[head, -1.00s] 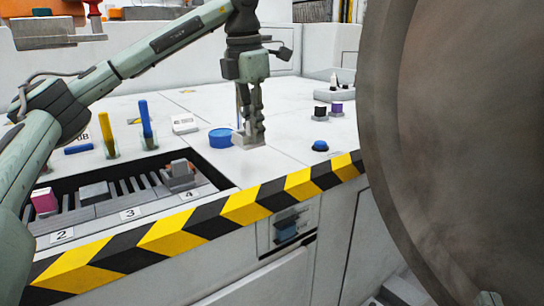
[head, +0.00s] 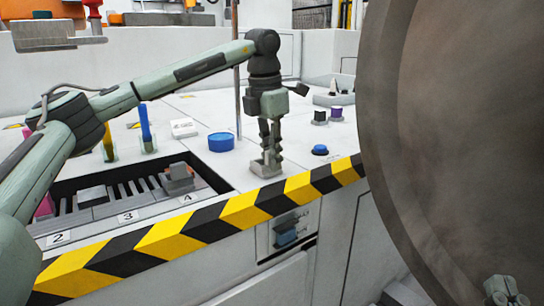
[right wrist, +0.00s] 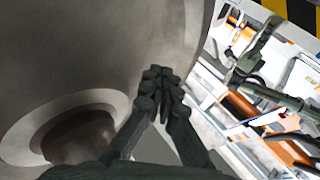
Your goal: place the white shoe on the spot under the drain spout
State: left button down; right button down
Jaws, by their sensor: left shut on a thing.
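My left gripper (head: 268,156) points down, shut on a pale grey-white block that I take for the white shoe (head: 258,169). The shoe is low over the white worktop, close behind the striped front edge; I cannot tell whether it touches the top. The fingers hide part of it. My right gripper (right wrist: 163,82) is shut and empty in the right wrist view, its fingertips together in front of the big wheel. I cannot make out a drain spout or a marked spot for certain.
A slotted tray (head: 128,215) with grey blocks lies left of the shoe. A blue round tub (head: 221,141) stands behind it, and a blue button (head: 320,150) is to its right.

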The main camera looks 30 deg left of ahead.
pick_arm(q)
jog(key=c, duration=1.6)
grip_release()
jog(key=shift+f, duration=0.1)
pick_arm(e)
jog(key=shift+r, duration=0.1)
